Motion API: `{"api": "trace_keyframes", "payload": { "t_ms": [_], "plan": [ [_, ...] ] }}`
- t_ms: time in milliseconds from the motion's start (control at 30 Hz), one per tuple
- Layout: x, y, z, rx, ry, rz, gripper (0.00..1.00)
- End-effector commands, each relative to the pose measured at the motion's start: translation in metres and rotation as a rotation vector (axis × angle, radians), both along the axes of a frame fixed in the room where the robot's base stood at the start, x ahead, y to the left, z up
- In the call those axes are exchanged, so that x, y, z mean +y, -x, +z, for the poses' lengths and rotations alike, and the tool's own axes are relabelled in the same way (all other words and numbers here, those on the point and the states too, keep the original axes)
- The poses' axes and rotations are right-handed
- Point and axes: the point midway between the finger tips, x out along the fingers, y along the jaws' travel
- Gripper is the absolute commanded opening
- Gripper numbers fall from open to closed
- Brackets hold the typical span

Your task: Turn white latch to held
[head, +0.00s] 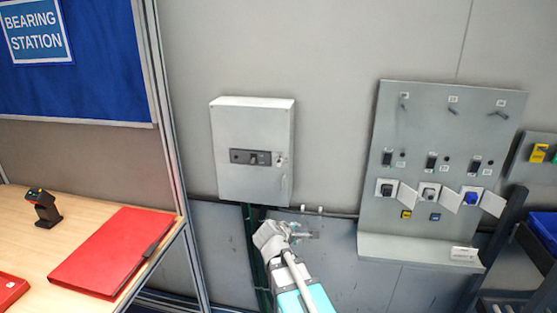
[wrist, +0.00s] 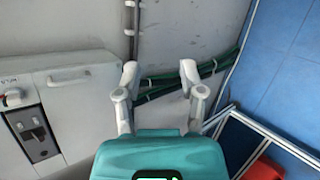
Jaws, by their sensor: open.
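A grey wall box (head: 229,127) hangs on the wall, with a dark plate and black switch (head: 252,157) on its front. A small pale latch or knob (head: 280,160) sits right of the plate; it looks white in the wrist view (wrist: 13,98), at the left edge beside the black switch. Its exact turn position is too small to read. My gripper (head: 303,231) is below the box's lower right corner, apart from it. In the wrist view my gripper (wrist: 160,68) is open and empty, its fingers spread before the wall and green cables.
A grey panel (head: 410,125) with pegs, switches and open-flapped black, white and blue units stands at the right, its shelf jutting out. A table with a red folder (head: 112,250) and a scanner (head: 43,207) is at the left. Green cables (wrist: 165,85) run along the wall.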

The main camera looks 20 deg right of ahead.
Motion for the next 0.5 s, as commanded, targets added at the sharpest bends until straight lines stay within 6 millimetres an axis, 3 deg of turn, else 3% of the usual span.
{"api": "trace_keyframes", "payload": {
  "t_ms": [33,300,500],
  "plan": [
    [0.001,-0.012,0.016,0.007,0.087,0.063,0.51],
    [0.019,-0.061,0.086,0.094,0.631,0.398,0.51],
    [0.046,-0.087,0.125,0.182,1.002,0.581,0.51]
  ]
}}
